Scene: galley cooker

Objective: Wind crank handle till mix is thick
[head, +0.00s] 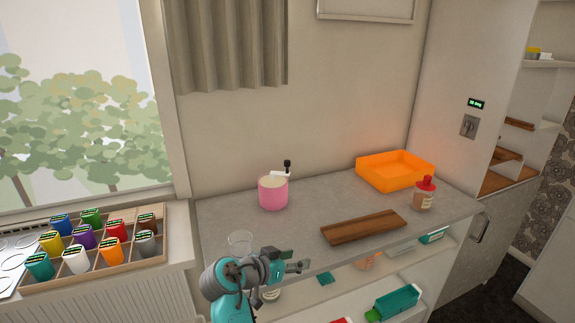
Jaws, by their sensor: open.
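A pink pot (273,194) with pale mix in it stands upright on the grey counter (305,208), towards the back left. A white crank with a black upright handle (287,166) sits at its top, pointing to the right and back. How thick the mix is cannot be told from here. My gripper (299,266) is open and empty at the counter's front edge, in front of the pot and apart from it. My arm comes up from the bottom of the head view.
A brown wooden board (363,227), a jar with a red lid (424,194) and an orange tray (395,171) are to the right. Shelves with boxes (395,301) lie below. Colourful jars (83,235) fill a divided tray at left.

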